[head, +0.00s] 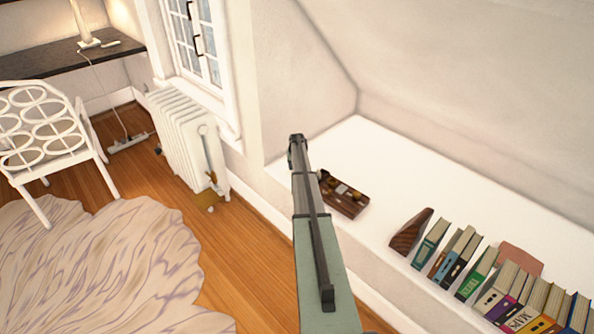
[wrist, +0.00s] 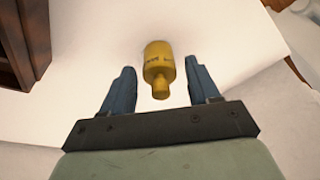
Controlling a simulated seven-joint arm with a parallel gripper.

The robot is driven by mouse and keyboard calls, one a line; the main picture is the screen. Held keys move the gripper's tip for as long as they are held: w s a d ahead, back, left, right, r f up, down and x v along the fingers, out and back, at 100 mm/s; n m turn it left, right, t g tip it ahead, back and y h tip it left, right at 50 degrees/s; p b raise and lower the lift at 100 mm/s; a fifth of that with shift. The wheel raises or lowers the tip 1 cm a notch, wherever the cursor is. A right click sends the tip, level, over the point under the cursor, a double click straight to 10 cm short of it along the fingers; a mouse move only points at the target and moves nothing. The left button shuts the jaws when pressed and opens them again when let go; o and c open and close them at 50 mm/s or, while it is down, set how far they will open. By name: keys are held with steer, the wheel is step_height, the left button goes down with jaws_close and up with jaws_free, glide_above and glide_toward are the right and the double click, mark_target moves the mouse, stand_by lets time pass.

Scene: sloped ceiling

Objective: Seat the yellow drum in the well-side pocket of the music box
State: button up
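The yellow drum (wrist: 160,62) is a short cylinder with dark marks round it and a narrower stub facing me. In the wrist view it is between the two blue fingers of my gripper (wrist: 162,88), with a gap on each side. My gripper is open. The drum is over or on the white surface; I cannot tell if it rests there. In the head view my arm hides it. The music box (head: 344,197) is a dark wooden box with brassy parts, on the white ledge right of my arm. Its pockets are too small to make out.
The white ledge (head: 400,185) runs under the sloped ceiling. A wooden wedge (head: 408,232) and a row of several books (head: 500,290) stand on it to the right. A brown wooden thing (wrist: 30,40) fills the wrist view's upper left. A radiator (head: 187,135) stands left of the ledge.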

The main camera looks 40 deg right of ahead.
steer(key=c, duration=1)
